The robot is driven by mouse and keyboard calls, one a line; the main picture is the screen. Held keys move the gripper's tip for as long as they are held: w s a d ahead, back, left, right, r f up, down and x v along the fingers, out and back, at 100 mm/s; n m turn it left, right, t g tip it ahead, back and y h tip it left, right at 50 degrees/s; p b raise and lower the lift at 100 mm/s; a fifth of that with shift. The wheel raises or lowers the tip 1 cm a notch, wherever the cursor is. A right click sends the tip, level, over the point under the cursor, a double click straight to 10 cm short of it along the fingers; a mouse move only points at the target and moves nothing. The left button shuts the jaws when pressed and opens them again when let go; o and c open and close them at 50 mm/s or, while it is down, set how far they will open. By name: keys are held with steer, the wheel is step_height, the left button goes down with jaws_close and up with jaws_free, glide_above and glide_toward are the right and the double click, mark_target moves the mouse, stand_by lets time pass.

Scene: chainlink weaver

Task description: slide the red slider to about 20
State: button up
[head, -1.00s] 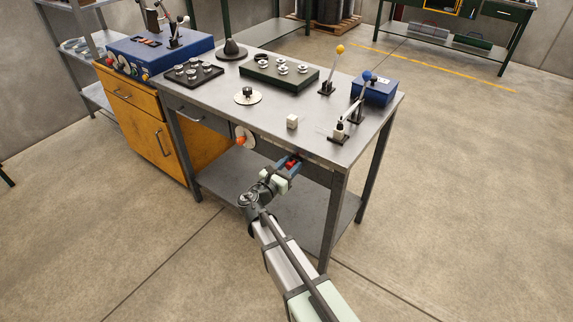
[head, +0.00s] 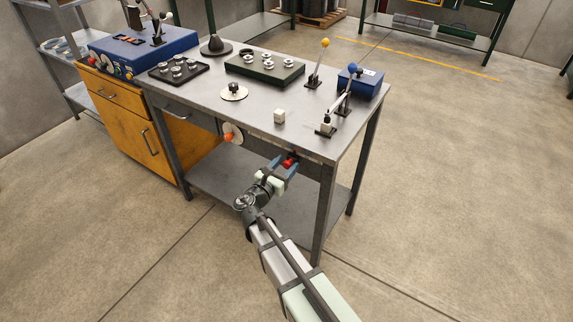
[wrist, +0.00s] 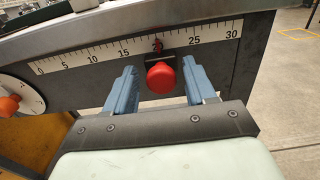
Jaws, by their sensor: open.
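The red slider's round knob (wrist: 160,77) shows in the wrist view, below a white scale (wrist: 100,56) marked 0 to 30 on the table's front. Its red pointer (wrist: 157,44) stands between the 15 and 25 marks, at about 20, and covers the number there. My gripper (wrist: 160,66) is open, with one blue finger on each side of the knob. Gaps show between the fingers and the knob. In the head view my gripper (head: 284,166) is at the front edge of the table, with the red knob (head: 289,161) at its fingers.
A dial with an orange knob (wrist: 9,106) is left of the scale. The floor to the right is clear.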

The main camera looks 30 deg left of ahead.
steer(key=s, duration=1.3)
